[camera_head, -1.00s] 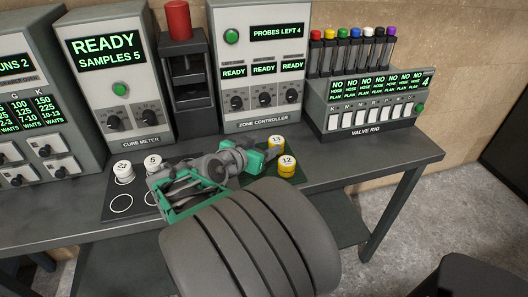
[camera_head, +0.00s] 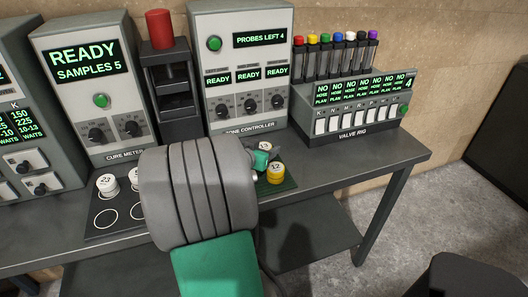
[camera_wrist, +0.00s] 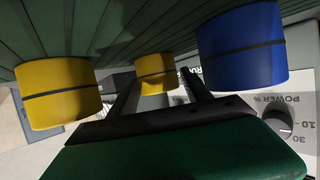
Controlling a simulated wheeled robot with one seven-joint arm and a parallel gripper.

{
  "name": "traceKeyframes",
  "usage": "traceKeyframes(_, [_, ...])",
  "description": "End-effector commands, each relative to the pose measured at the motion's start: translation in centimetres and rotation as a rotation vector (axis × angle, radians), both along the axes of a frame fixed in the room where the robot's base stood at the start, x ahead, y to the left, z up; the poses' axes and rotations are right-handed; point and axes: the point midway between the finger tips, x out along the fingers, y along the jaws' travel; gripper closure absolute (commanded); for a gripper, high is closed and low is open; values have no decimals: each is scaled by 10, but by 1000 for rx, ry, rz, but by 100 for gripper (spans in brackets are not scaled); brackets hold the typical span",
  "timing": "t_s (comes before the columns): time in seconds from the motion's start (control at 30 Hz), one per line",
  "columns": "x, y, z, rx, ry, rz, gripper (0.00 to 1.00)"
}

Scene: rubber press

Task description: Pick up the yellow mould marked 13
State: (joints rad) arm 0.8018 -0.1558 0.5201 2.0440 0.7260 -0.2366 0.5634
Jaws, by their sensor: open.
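Two yellow moulds with white tops stand on a dark green mat (camera_head: 290,184) at the bench's right in the head view. The front mould (camera_head: 276,174) reads 12. The one behind it (camera_head: 265,147) is mostly hidden by my gripper (camera_head: 261,161), and its number is unreadable now. In the wrist view, which is upside down, my gripper (camera_wrist: 163,96) is open. A yellow mould (camera_wrist: 156,72) shows beyond and between its fingers, apparently untouched. A nearer yellow mould (camera_wrist: 62,93) is at left and a blue mould (camera_wrist: 242,47) at right. No numbers show there.
The zone controller (camera_head: 240,80) stands close behind the mat, with the valve rig (camera_head: 355,125) to its right. White moulds (camera_head: 107,185) stand on a dark tray (camera_head: 128,220) at left, partly covered by my arm. The bench's right end (camera_head: 385,160) is clear.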

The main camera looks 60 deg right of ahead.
Motion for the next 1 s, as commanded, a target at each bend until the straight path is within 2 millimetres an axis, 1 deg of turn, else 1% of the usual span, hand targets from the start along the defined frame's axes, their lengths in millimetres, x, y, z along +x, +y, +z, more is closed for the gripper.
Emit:
traceKeyframes(0.13, [0, 0, 0, 0, 0, 0, 43])
traceKeyframes(0.17, [0, 0, 0, 0, 0, 0, 44])
traceKeyframes(0.83, [0, 0, 1, -1, 0, -1, 99])
traceKeyframes(1.0, [0, 0, 1, -2, -1, -1, 100])
